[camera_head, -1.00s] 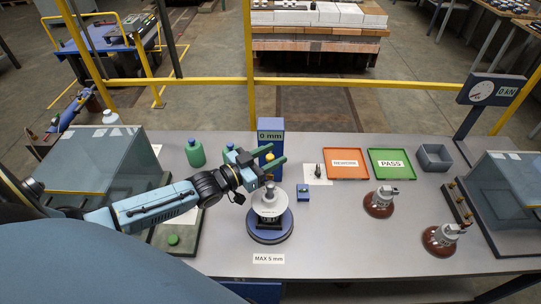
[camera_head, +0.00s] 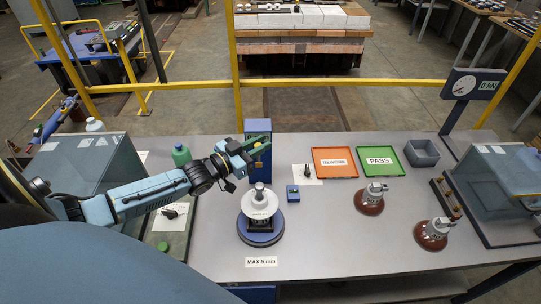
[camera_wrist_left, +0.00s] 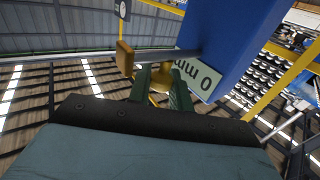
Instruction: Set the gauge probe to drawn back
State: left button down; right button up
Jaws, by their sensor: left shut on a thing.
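The gauge is a blue post (camera_head: 257,126) behind the turntable. Its display (camera_wrist_left: 198,78) reads 0 mm in the left wrist view and is mostly covered by my gripper in the head view. A grey probe rod (camera_wrist_left: 155,57) runs from the blue housing to a brown end block (camera_wrist_left: 125,58). My left gripper (camera_head: 262,146), with green fingers, is at the gauge and is shut on a yellow knob (camera_wrist_left: 160,76) by the rod. A white insulator (camera_head: 259,202) stands on the round blue turntable (camera_head: 262,238), below and in front of the gripper. My right gripper is out of view.
A small blue box (camera_head: 293,193) sits right of the turntable. An orange tray (camera_head: 335,170) and a green PASS tray (camera_head: 380,168) lie further right. Two brown insulators (camera_head: 369,204) (camera_head: 432,236) stand at the right.

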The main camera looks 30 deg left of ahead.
pick_arm(q)
jog(key=shift+a, duration=0.1)
jog(key=c, duration=1.3)
grip_release()
jog(key=shift+r, duration=0.1)
jog(key=shift+a, duration=0.1)
